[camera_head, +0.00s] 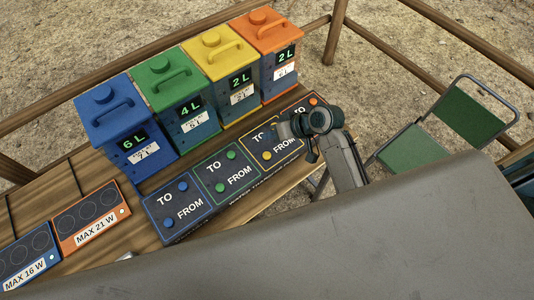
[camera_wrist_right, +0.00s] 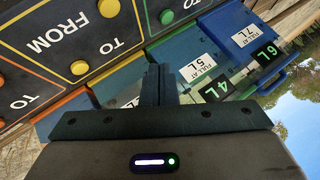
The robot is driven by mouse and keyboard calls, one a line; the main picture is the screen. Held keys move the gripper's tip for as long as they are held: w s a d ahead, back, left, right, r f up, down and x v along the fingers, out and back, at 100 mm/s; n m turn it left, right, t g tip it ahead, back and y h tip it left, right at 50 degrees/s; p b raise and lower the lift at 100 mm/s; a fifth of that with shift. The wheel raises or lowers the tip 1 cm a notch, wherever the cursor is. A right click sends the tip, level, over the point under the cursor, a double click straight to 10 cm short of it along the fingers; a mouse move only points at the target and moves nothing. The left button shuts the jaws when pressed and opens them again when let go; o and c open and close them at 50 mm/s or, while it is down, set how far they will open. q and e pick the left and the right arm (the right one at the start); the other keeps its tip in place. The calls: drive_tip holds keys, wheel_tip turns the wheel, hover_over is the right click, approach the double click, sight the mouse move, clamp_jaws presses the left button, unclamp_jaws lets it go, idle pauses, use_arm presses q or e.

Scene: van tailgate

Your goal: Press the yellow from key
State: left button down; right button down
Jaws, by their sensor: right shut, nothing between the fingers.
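The yellow from key (camera_head: 267,155) is a round yellow button beside the word FROM on the yellow-outlined panel (camera_head: 287,146). It also shows at the top edge of the right wrist view (camera_wrist_right: 108,8), with nothing over it. My right gripper (camera_head: 286,129) is over the far part of the yellow panel in the head view. Its fingers (camera_wrist_right: 159,70) are together and empty, apart from the from key in the picture. My left gripper is out of view.
Blue (camera_head: 171,192), green (camera_head: 221,172) and orange (camera_head: 313,100) keys line the same strip. Behind stand handled tanks: blue (camera_head: 120,130), green (camera_head: 180,100), yellow (camera_head: 228,80) and orange (camera_head: 277,55). Two ring-marked plates (camera_head: 92,216) lie at left. A green chair (camera_head: 412,147) stands right.

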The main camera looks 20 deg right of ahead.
drive_tip(key=shift+f, duration=0.1)
drive_tip(key=b, duration=0.7)
hover_over(270, 156)
wheel_tip(270, 156, down, 7)
drive_tip(key=shift+r, duration=0.1)
drive_tip(key=shift+f, duration=0.9)
drive_tip(key=shift+f, duration=0.15)
idle(0.7)
drive_tip(key=shift+f, duration=0.3)
